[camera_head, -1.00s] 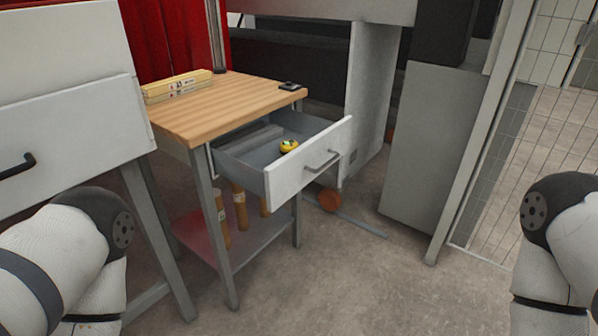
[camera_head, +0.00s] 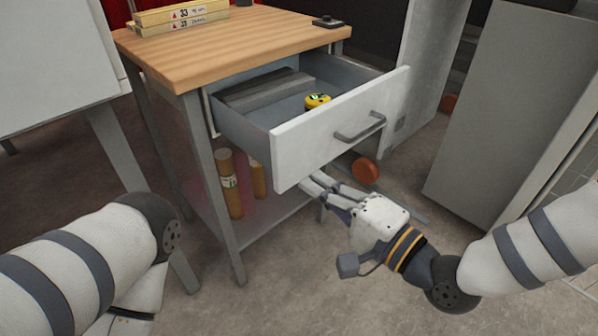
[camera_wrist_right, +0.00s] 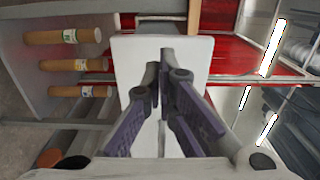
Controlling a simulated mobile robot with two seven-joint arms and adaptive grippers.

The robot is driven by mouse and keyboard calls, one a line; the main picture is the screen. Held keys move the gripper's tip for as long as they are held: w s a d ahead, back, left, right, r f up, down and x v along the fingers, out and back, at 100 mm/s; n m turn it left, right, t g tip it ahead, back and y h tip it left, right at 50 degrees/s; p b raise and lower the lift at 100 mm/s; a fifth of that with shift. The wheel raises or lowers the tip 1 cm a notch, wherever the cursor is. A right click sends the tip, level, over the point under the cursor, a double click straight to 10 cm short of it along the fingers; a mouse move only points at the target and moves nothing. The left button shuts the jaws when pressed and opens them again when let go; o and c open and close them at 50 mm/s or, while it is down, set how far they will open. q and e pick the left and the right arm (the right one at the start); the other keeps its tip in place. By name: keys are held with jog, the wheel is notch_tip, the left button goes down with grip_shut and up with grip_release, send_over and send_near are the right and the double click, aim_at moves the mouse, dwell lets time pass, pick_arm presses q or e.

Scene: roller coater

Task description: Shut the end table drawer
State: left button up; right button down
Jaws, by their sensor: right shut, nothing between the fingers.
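The end table (camera_head: 200,48) has a wooden top and grey metal legs. Its drawer (camera_head: 340,122) is pulled well out, with a white front and a grey bar handle (camera_head: 361,128). A yellow round item (camera_head: 317,101) and a grey block (camera_head: 265,90) lie inside. My right gripper (camera_head: 318,184) is shut and empty, just in front of and below the drawer front's lower edge; I cannot tell whether it touches. In the right wrist view the shut fingers (camera_wrist_right: 165,70) point at the white drawer front (camera_wrist_right: 140,65). Only my left arm shows; its gripper is out of frame.
Yellow boxes (camera_head: 180,14) and a small dark device (camera_head: 328,22) sit on the tabletop. Brown cylinders (camera_head: 231,185) stand on the lower shelf. A white cabinet (camera_head: 55,70) is at left and a grey cabinet (camera_head: 510,110) at right. An orange round item (camera_head: 365,171) is near the floor behind the drawer.

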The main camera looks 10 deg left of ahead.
aim_at(286, 165)
jog(key=x, duration=0.5)
